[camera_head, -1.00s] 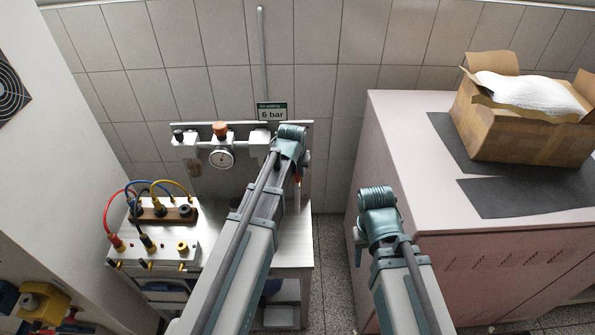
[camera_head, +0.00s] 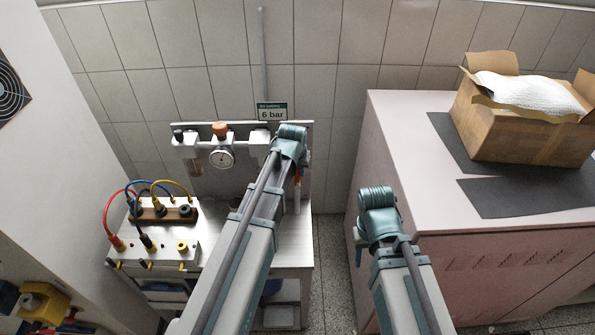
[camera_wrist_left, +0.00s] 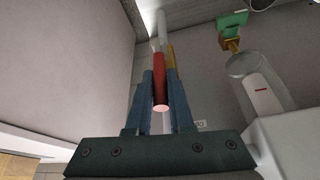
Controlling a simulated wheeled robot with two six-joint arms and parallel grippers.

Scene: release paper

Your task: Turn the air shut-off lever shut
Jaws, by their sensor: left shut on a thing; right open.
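The lever shows a red handle (camera_wrist_left: 160,92) in the left wrist view, with a pale length beyond it. My left gripper (camera_wrist_left: 159,80) is shut on this handle, one blue finger on each side. In the head view, my left wrist covers the right end of the wall-mounted air unit and hides the fingers. The air unit (camera_head: 188,150) carries a round gauge (camera_head: 222,158) and an orange knob (camera_head: 220,129). My right gripper (camera_head: 358,240) is open and mostly hidden behind its wrist.
A "6 bar" sign (camera_head: 272,111) is above the unit. A white box with coloured cables (camera_head: 150,245) stands on the bench to the left. A pink cabinet (camera_head: 400,120) with an open cardboard box (camera_head: 520,125) stands right.

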